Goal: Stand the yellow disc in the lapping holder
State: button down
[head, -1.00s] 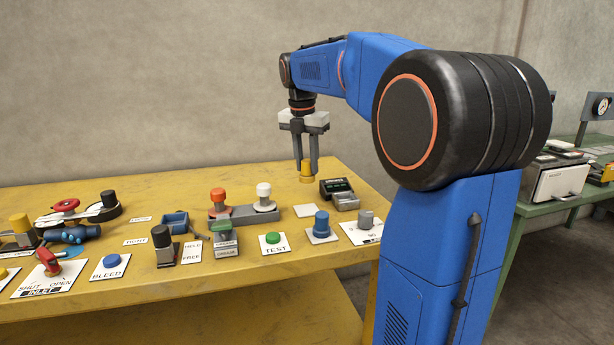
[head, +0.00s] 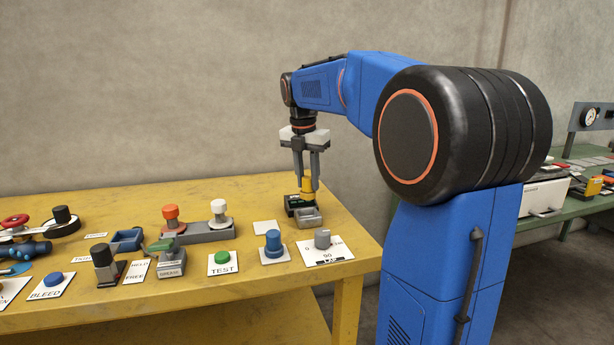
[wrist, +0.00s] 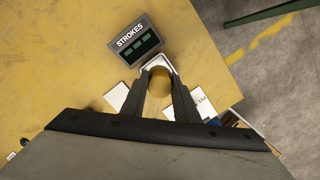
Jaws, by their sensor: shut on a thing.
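The yellow disc (head: 307,185) is held between the two fingers of my gripper (head: 306,182), which is shut on it. In the wrist view the disc (wrist: 159,87) shows as a yellow round piece between the fingertips (wrist: 160,92). A grey metal block (head: 310,217), which looks like the lapping holder, stands right below and in front of the disc in the head view. Its pale rim (wrist: 157,65) shows just beyond the fingertips in the wrist view. I cannot tell whether the disc touches the holder. The holder's inside is mostly hidden.
A dark STROKES counter (wrist: 135,42) with green displays adjoins the holder. A blank white plate (head: 265,228), a blue knob (head: 273,244) and a grey dial (head: 322,239) are close by. The bench's right edge is near. A grey base with red and white knobs (head: 205,231) stands to the left.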

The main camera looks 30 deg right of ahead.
jog(key=shift+f, duration=3.55)
jog(key=c, duration=1.3)
grip_release()
notch_tip(320, 180, up, 17)
jog(key=s+a, duration=0.1)
jog(key=a, duration=0.1)
jog(key=shift+s+a, duration=0.15)
jog(key=shift+s, duration=0.1)
